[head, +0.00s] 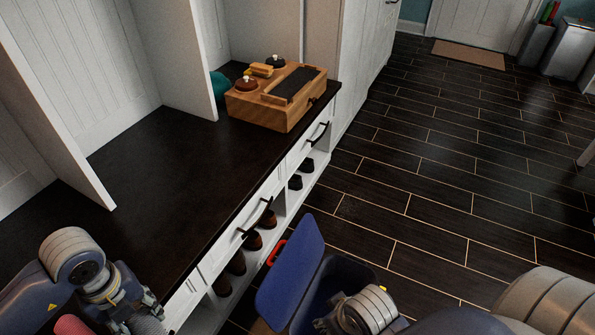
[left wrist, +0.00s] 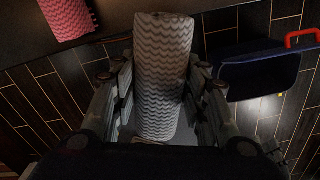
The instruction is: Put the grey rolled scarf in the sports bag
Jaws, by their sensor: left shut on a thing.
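The grey rolled scarf (left wrist: 162,75), with a zigzag pattern, is between the fingers of my left gripper (left wrist: 158,100), which is shut on it. In the head view my left gripper (head: 140,312) is at the lower left by the bench's front edge, with a bit of the scarf (head: 148,325) showing. The blue sports bag (head: 290,272) is on the floor with its flap up and a red handle. In the left wrist view the bag (left wrist: 255,75) is to the right of the scarf, apart from it. My right gripper (head: 328,322) is over the bag; its fingers are unclear.
A dark bench top (head: 150,185) runs along the left, with a wooden shoe-care box (head: 275,100) at its far end. A pink rolled item (left wrist: 68,18) lies on the bench. Shoes sit in cubbies below the drawers. The floor (head: 440,170) to the right is clear.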

